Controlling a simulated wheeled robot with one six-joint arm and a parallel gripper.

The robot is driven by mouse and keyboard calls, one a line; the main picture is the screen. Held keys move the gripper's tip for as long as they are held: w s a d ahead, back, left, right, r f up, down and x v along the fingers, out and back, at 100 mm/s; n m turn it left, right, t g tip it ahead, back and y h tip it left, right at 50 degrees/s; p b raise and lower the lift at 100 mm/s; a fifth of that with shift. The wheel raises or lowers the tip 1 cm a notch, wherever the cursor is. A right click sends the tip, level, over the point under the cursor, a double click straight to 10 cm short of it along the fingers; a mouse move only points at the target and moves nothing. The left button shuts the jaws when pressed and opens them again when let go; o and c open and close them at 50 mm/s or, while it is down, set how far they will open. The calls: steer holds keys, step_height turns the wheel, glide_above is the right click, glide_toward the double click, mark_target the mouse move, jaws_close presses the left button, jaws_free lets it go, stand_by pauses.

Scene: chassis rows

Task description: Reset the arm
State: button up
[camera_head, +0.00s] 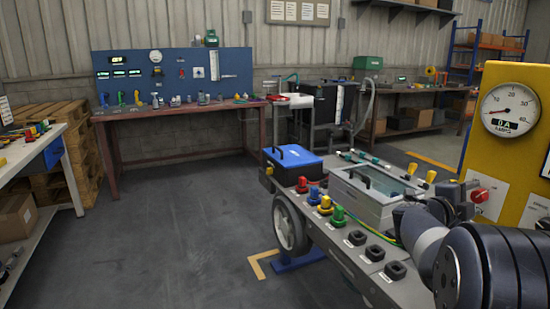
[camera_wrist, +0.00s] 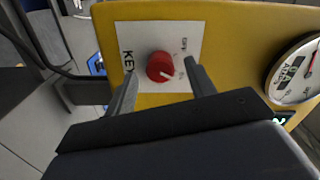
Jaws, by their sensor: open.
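My gripper (camera_wrist: 160,90) is open in the wrist view, with one finger on each side of a red knob. The red knob (camera_wrist: 160,67) sits on a white plate labelled KEY (camera_wrist: 140,35) on a yellow panel (camera_wrist: 228,35). I cannot tell whether the fingers touch the knob. In the head view my arm reaches in from the lower right toward the yellow panel (camera_head: 510,80). The red knob (camera_head: 479,195) shows there at the panel's lower left. My gripper's fingers are not clear in that view.
A grey wheeled chassis (camera_head: 350,265) carries a blue box (camera_head: 291,160), a clear-topped grey case (camera_head: 372,192) and coloured connectors. A round gauge (camera_head: 510,110) is on the yellow panel. A workbench (camera_head: 180,112) stands at the back. The floor (camera_head: 170,230) at left is clear.

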steer(key=shift+w+d, duration=0.2)
steer(key=shift+d, duration=0.35)
steer(key=shift+a, duration=0.1)
